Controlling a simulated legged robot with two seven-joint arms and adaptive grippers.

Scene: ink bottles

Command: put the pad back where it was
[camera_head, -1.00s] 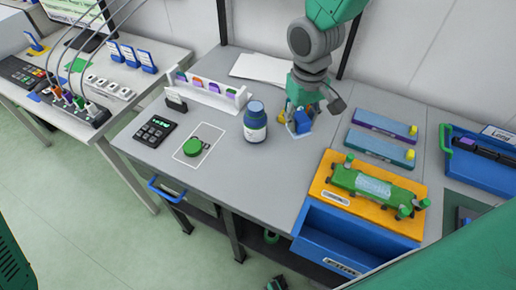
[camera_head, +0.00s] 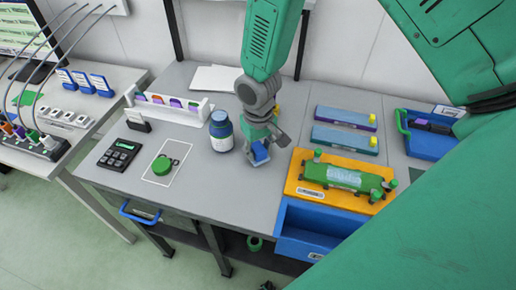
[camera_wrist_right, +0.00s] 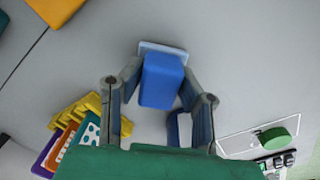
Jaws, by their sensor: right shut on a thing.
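The pad looks like a blue block with a paler blue plate at its end, and it shows in the wrist view (camera_wrist_right: 163,80). My right gripper (camera_wrist_right: 160,85) has a finger on each side of it and is shut on it. In the head view the right gripper (camera_head: 259,143) points down just right of the blue bottle (camera_head: 221,131), with part of the blue pad (camera_head: 260,153) showing below it. The pad is at or close above the grey table (camera_head: 225,180); I cannot tell whether it touches. My left gripper is not in view.
A green disc (camera_head: 162,165) lies in a white outline, near a black keypad (camera_head: 119,155). A white rack (camera_head: 170,108) stands at back left. Right are two flat boxes (camera_head: 345,139), an orange tray (camera_head: 310,190) with a green device, and an open blue drawer (camera_head: 315,228).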

